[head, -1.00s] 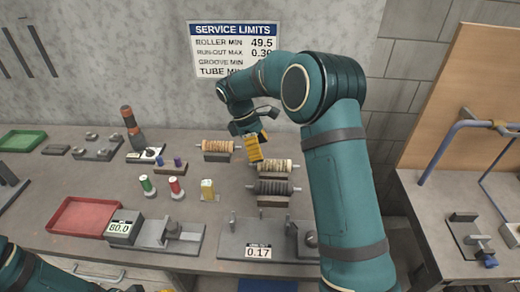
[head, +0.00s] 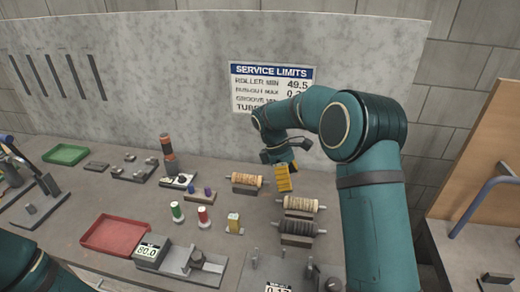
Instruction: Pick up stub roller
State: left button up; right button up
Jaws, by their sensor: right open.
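Three rollers lie on low supports on the grey bench. One tan roller (head: 245,181) is at the back, another tan roller (head: 302,204) is nearer on the right, and a dark grey roller (head: 299,230) is just in front of that one. I cannot tell which is the stub roller. My right gripper (head: 284,178), with yellow ribbed pads, is open and appears empty. In the picture it is between the two tan rollers, pointing down; its height above the bench is unclear. My left arm shows only at the lower left corner, its gripper out of view.
Green (head: 177,211), red (head: 203,216) and yellow (head: 234,223) small pieces stand left of the rollers. A red tray (head: 86,238), a gauge reading 80.0 (head: 149,252) and a green tray (head: 66,154) are on the left. A wall sign (head: 272,86) hangs behind.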

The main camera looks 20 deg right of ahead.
aim_at(303, 206)
jog(key=k, duration=1)
